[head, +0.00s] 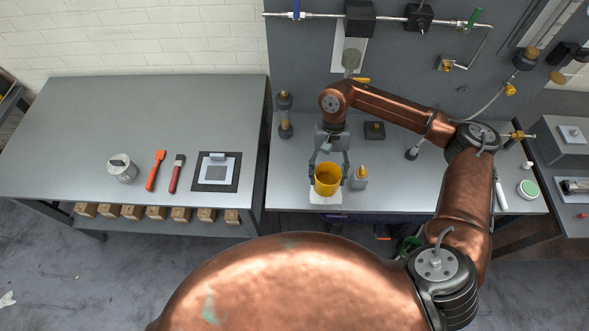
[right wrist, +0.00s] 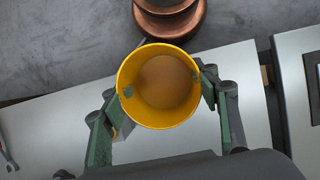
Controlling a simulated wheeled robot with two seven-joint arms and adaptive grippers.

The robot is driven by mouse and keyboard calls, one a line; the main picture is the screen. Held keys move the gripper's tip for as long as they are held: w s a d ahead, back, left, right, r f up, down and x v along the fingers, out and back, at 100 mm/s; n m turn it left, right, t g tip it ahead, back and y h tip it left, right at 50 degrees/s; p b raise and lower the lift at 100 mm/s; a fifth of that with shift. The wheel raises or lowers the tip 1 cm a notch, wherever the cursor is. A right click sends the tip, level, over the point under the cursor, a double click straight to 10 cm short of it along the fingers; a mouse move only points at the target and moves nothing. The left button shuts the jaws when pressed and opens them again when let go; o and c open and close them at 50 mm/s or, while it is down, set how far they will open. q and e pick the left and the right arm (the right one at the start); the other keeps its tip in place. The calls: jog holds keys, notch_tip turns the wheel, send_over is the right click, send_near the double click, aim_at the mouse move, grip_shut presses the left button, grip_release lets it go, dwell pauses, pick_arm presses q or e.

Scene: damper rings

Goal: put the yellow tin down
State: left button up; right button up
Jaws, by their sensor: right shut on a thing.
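The yellow tin (head: 327,181) is an open, round container at the front of the right-hand grey bench. My right gripper (head: 328,170) is shut on it, one finger on each side. In the right wrist view the tin (right wrist: 160,112) sits between the two green fingers of the right gripper (right wrist: 161,92), and I see down into its brownish inside. A white square (head: 325,198) shows under and in front of the tin in the head view. I cannot tell whether the tin touches it. My left gripper is not in view.
A small grey block with a yellow top (head: 360,178) stands close right of the tin. A dark cylinder (head: 285,115) and a dark box (head: 374,130) stand farther back.

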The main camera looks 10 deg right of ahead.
aim_at(326, 190)
jog(key=m+y+p, duration=0.1)
jog(key=m, duration=0.1)
jog(key=s+m+t+p, duration=0.1)
jog(key=m, duration=0.2)
jog(key=f+m+y, duration=0.1)
jog(key=m, duration=0.1)
jog(key=shift+s+d+t+y+p, duration=0.25)
jog(key=shift+d+t+y+p, duration=0.05)
jog(key=shift+d+p, duration=0.1)
jog(key=m, duration=0.1)
jog(key=m+t+p, duration=0.1)
jog(key=m, duration=0.2)
jog(key=shift+s+a+t+y, duration=0.15)
jog(key=shift+s+t+y, duration=0.15)
jog(key=m, duration=0.1)
jog(key=m+t+p, duration=0.1)
jog(key=m, duration=0.1)
jog(key=s+m+t+p, duration=0.1)
jog(key=m, duration=0.1)
jog(key=shift+a+r, duration=0.15)
jog(key=shift+r, duration=0.2)
jog(key=m, duration=0.2)
jog(key=s+r+m+t+p, duration=0.1)
jog(key=m, duration=0.1)
jog(key=r+m+t+p, duration=0.1)
jog(key=m, duration=0.1)
jog(key=shift+s+a+h, duration=0.2)
jog(key=shift+a+h, duration=0.15)
jog(key=shift+h, duration=0.05)
jog(key=shift+w+f, duration=0.1)
